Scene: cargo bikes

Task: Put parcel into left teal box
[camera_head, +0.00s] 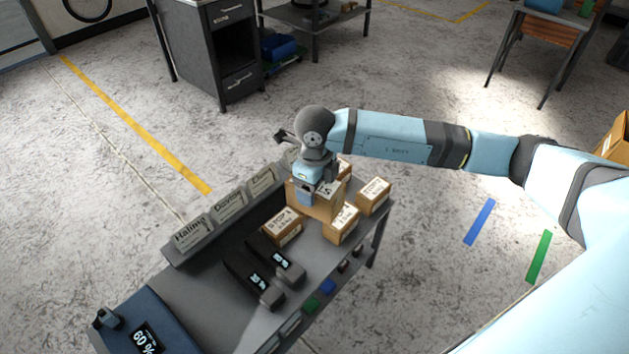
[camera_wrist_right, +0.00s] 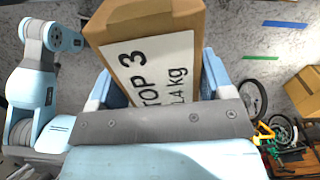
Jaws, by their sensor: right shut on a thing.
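My right gripper (camera_head: 308,190) is shut on a cardboard parcel (camera_head: 325,208) over the far end of the grey table. In the right wrist view, the parcel (camera_wrist_right: 150,22) sits between the two light-blue fingers of the right gripper (camera_wrist_right: 158,88). Its white label reads "TOP 3" and "4 kg", partly cut off by the gripper. I cannot tell whether the parcel is clear of the parcels around it. My left gripper is not in view. I see no box that I can make out as the left teal box.
Other parcels (camera_head: 373,195) stand close around the held one on the grey table (camera_head: 190,290). Name signs (camera_head: 228,203) line its far edge, and dark battery-like blocks (camera_head: 245,270) lie nearer. Bikes (camera_wrist_right: 270,130) and a carton (camera_wrist_right: 304,90) show at right in the wrist view.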

